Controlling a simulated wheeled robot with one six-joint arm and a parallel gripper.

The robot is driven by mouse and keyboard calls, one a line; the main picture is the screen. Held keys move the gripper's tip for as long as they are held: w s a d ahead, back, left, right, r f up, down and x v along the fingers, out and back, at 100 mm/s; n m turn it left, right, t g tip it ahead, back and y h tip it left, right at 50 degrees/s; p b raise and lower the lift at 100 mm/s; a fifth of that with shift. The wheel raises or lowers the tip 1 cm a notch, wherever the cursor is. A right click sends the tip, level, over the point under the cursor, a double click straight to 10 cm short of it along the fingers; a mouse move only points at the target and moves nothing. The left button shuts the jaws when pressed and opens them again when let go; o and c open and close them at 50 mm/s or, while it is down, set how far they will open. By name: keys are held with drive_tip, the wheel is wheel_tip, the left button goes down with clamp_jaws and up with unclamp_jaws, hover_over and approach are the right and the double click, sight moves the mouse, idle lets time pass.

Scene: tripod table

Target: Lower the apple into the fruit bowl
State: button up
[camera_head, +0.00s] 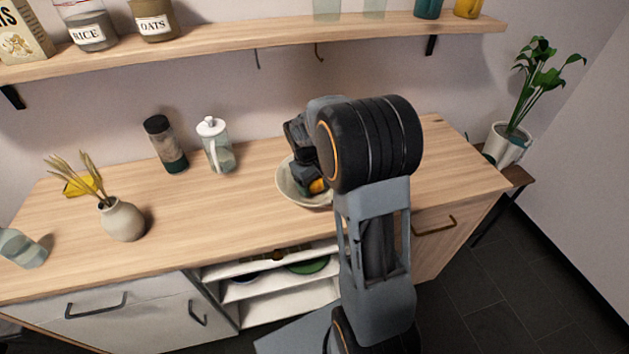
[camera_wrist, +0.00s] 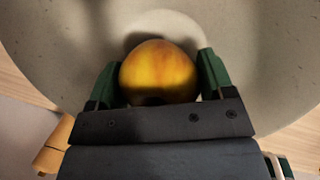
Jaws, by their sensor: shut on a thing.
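The apple (camera_wrist: 158,71) is yellow-orange with reddish streaks. In the wrist view it sits between the two green fingers of my gripper (camera_wrist: 160,78), which is shut on it. The pale fruit bowl (camera_wrist: 50,50) spreads around and beneath the apple in that view, with a shadow beside the fruit. Whether the apple touches the bowl's bottom I cannot tell. In the head view the bowl (camera_head: 291,188) stands on the wooden counter, partly hidden by my arm. My gripper (camera_head: 318,186) is over the bowl there, and a bit of orange shows at its tip.
A white-lidded glass jar (camera_head: 216,148) and a dark-capped jar (camera_head: 166,146) stand left of the bowl at the back. A vase (camera_head: 122,220) with dried stalks is further left. A shelf (camera_head: 260,38) with jars runs above the counter. A potted plant (camera_head: 508,142) stands at right.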

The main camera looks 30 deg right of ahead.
drive_tip(key=shift+f, duration=0.2)
drive_tip(key=o, duration=1)
drive_tip(key=shift+r, duration=0.1)
wheel_tip(320, 180, up, 14)
drive_tip(key=a+f, duration=0.1)
drive_tip(key=a, duration=0.1)
drive_tip(key=s+a+m+t+y+p, duration=0.1)
drive_tip(key=s+a+t, duration=0.1)
drive_tip(key=s, duration=0.6)
drive_tip(key=s+a+m+t+y+p, duration=0.1)
drive_tip(key=s+a+t+p, duration=0.1)
drive_tip(key=s+a, duration=0.3)
drive_tip(key=s, duration=0.3)
drive_tip(key=shift+a+r+m, duration=0.3)
drive_tip(key=shift+r+m, duration=0.05)
drive_tip(key=shift+m, duration=0.05)
